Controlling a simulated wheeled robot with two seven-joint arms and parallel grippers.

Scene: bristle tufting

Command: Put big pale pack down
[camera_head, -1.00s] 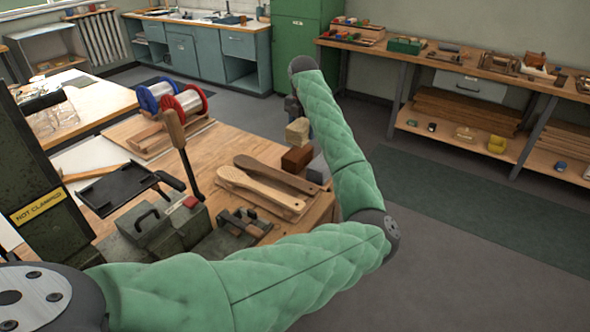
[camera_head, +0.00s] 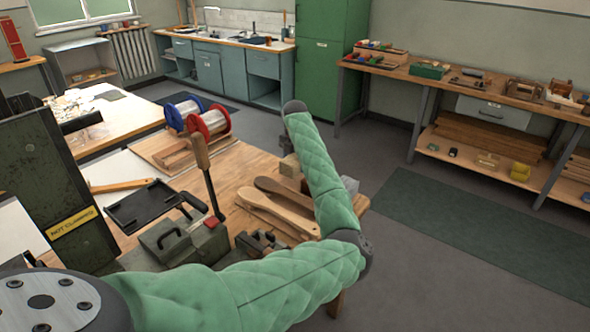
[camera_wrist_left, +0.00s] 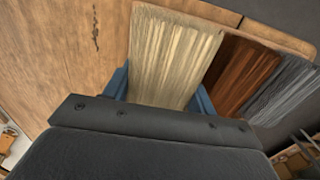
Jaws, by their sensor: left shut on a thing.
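The big pale bristle pack (camera_wrist_left: 172,58) fills the middle of the left wrist view. My left gripper (camera_wrist_left: 160,92) is shut on it, with a blue finger on each side. In the head view the pale pack (camera_head: 290,164) shows beside my green-sleeved forearm, near the right end of the wooden bench (camera_head: 235,165). The forearm mostly hides the gripper there. I cannot tell whether the pack's underside touches the bench. My right gripper is not in view.
A brown bristle pack (camera_wrist_left: 243,70) and a grey one (camera_wrist_left: 285,88) stand just right of the pale pack. Two wooden brush bodies (camera_head: 275,212), wire spools (camera_head: 209,122) and a black tray (camera_head: 145,204) are on the bench. Bare wood shows left of the pack in the wrist view.

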